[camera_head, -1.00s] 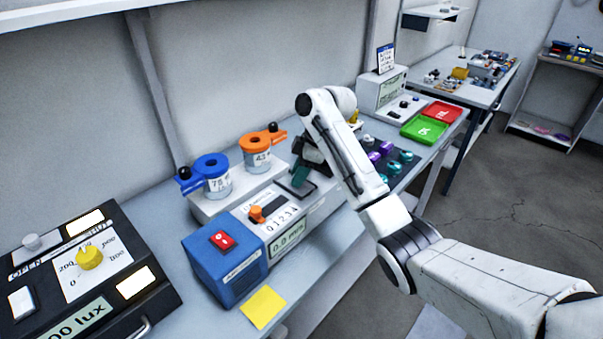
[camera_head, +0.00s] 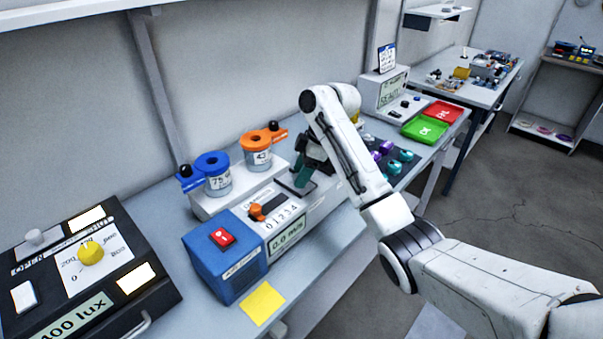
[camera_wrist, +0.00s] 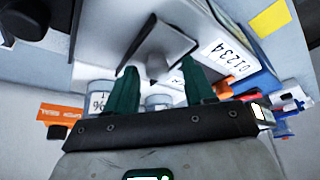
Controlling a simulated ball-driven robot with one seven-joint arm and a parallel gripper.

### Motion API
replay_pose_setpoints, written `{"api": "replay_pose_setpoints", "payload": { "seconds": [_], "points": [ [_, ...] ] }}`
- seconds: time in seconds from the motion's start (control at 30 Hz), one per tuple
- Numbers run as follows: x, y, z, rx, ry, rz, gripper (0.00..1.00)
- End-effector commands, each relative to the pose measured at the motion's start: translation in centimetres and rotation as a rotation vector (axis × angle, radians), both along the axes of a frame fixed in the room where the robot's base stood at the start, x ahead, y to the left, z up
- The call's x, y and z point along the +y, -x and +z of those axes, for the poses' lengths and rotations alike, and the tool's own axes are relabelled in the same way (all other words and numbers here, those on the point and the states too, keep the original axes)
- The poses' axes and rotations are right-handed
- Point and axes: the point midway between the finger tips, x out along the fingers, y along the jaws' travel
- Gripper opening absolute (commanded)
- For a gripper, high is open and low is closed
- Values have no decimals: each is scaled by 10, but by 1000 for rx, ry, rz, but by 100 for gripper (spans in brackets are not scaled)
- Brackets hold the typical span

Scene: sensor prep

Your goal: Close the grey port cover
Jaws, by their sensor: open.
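What looks like the grey port cover (camera_head: 291,190) is a flat, dark-edged plate on the blue-and-white air-speed unit (camera_head: 225,259), behind its 1-2-3-4 scale. In the wrist view it appears as a grey panel (camera_wrist: 128,38) with a dark rim and a grey knob-like piece. I cannot tell how far it is tilted open. My gripper (camera_head: 304,176) points down just above the plate.
A blue-ringed jar (camera_head: 217,182) and an orange-ringed jar (camera_head: 258,158) stand behind the unit, close to my gripper. A black lux box (camera_head: 90,262) is left. Green and purple parts (camera_head: 385,148) lie right.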

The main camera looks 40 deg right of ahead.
Motion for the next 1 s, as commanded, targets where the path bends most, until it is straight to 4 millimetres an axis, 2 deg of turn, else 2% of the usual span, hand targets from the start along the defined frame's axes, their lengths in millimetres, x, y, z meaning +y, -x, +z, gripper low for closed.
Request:
{"api": "replay_pose_setpoints", "payload": {
  "seconds": [0.13,0.33,0.5,0.7,1.0],
  "points": [
    [-7,6,21,-4,3,-1,54],
    [-21,18,64,-1,4,-5,54],
    [-26,24,84,-1,2,-2,54],
    [-29,27,93,1,0,-2,54],
    [-29,27,93,0,0,-1,54]
  ]
}}
